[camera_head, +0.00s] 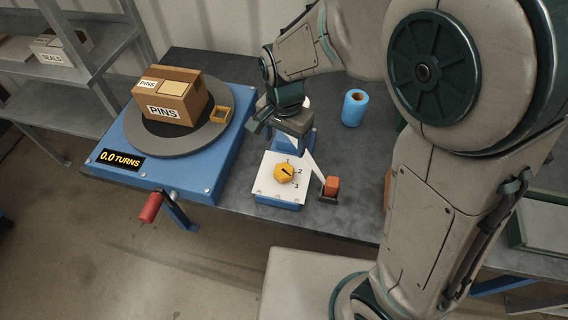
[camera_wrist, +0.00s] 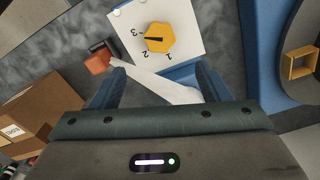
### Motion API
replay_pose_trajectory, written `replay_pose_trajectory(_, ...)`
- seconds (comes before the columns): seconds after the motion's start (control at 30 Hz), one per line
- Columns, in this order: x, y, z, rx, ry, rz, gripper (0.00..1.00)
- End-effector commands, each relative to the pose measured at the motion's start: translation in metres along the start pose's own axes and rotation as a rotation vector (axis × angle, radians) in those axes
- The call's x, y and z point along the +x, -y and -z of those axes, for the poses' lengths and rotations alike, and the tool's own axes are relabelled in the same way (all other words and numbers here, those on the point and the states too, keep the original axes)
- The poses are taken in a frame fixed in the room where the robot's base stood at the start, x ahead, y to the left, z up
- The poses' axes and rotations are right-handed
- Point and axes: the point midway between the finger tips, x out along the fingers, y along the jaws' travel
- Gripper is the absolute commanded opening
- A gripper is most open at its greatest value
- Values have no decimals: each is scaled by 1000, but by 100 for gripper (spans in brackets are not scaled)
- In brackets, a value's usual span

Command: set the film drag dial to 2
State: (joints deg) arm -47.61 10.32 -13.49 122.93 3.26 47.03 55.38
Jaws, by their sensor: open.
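My gripper (camera_head: 280,141) is above and behind the panel, apart from the knob. In the wrist view my gripper (camera_wrist: 158,82) has its fingers wide apart with nothing gripped. A white strip (camera_wrist: 165,87) passes below between them.
The strip ends by an orange block (camera_head: 332,183) right of the panel. Left is a blue turntable machine (camera_head: 228,150) with a PINS carton (camera_head: 170,97) and a display reading 0.0 TURNS. A blue roll (camera_head: 354,108) stands behind right. The floor in front is clear.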

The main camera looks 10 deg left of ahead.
Motion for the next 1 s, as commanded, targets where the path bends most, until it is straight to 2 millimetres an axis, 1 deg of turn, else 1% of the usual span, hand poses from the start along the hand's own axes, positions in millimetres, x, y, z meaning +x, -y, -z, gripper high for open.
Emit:
replay_pose_trajectory(0.03, 12, -2, -1, 0, 3, -7, 70)
replay_pose_trajectory(0.3, 69, -2, 0, -1, 2, -7, 70)
replay_pose_trajectory(0.4, 86, -2, 0, 1, 2, -5, 70)
replay_pose_trajectory(0.5, 99, -1, 0, -1, 2, -4, 70)
replay_pose_trajectory(0.7, 113, -1, 0, 0, 0, -1, 70)
replay_pose_trajectory(1.0, 115, -1, 0, -1, 0, 0, 70)
